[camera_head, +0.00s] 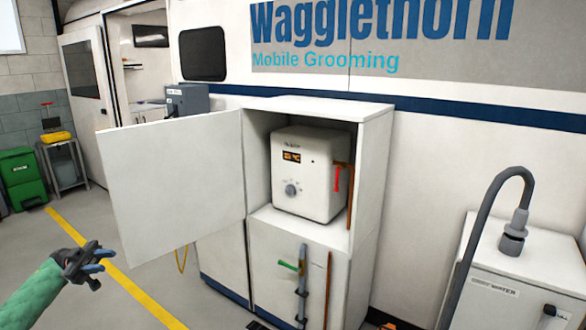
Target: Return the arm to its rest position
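My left gripper (102,261) is at the lower left, at the end of a green-sleeved arm that comes in from the left edge. Its two fingers point right with a small gap between them, and nothing shows in the gap. It is apart from the white cabinet (376,180) and in front of and below the cabinet's open door (175,185). My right gripper is not in view.
The open door swings out to the left. A white boxy heater (300,175) sits inside the cabinet. A white water unit (530,275) with a grey hose (478,215) stands at right. A green bin (20,178) stands far left. Floor around my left gripper is clear.

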